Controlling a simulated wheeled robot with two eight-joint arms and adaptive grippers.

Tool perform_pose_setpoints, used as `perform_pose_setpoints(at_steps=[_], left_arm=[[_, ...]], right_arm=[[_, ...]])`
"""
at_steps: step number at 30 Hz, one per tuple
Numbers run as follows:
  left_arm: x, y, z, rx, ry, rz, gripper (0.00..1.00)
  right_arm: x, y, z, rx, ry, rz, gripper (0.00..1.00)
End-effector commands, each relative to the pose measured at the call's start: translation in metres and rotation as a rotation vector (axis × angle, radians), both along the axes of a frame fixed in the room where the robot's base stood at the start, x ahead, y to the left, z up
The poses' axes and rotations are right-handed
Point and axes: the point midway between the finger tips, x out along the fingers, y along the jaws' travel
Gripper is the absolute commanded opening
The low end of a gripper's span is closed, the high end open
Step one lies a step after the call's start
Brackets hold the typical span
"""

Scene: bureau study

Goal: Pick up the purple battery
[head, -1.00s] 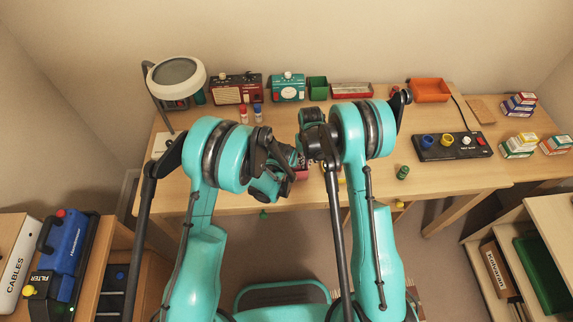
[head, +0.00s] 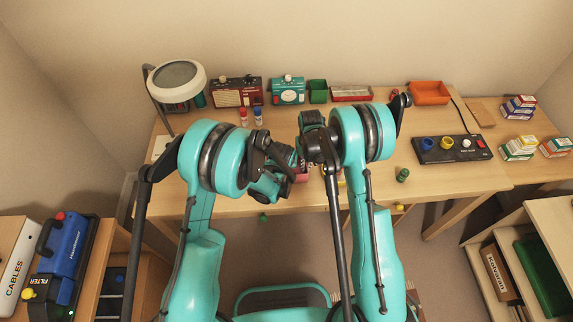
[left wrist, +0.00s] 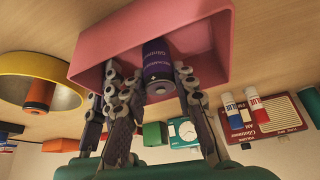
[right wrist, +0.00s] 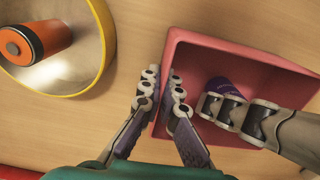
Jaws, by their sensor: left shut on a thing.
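The purple battery (left wrist: 157,62) stands inside a pink box (left wrist: 205,28), shown in the left wrist view. My left gripper (left wrist: 150,84) is shut on the battery, with its fingers on both sides of it inside the box. In the right wrist view the battery (right wrist: 220,86) is mostly hidden behind the left fingers. My right gripper (right wrist: 164,88) has its fingers on either side of the pink box's wall (right wrist: 172,50); I cannot tell whether they press on it. In the head view my arms hide most of the pink box (head: 302,175).
A yellow-rimmed bowl (right wrist: 108,20) with an orange battery (right wrist: 36,42) lies beside the box. A green battery (head: 403,175) and a black panel (head: 432,157) stand to the right.

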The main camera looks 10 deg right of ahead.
Motion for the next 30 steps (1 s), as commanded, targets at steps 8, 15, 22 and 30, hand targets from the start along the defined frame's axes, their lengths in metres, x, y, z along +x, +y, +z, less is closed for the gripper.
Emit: perform_pose_setpoints(at_steps=[8, 15, 22, 30], left_arm=[[-0.040, 0.009, 0.013, 0.000, 0.000, 0.000, 0.00], [-0.040, 0.009, 0.066, 0.000, 0.002, 0.000, 0.00], [-0.040, 0.009, 0.115, 0.000, 0.001, 0.000, 0.00], [-0.039, 0.008, 0.136, 0.000, 0.001, 0.000, 0.00]], right_arm=[[0.000, 0.000, 0.000, 0.000, 0.000, 0.000, 0.00], [0.001, 0.000, 0.000, 0.000, -0.001, -0.001, 0.00], [0.000, 0.000, 0.000, 0.000, -0.001, 0.000, 0.00], [0.000, 0.000, 0.000, 0.000, 0.000, 0.000, 0.00]])
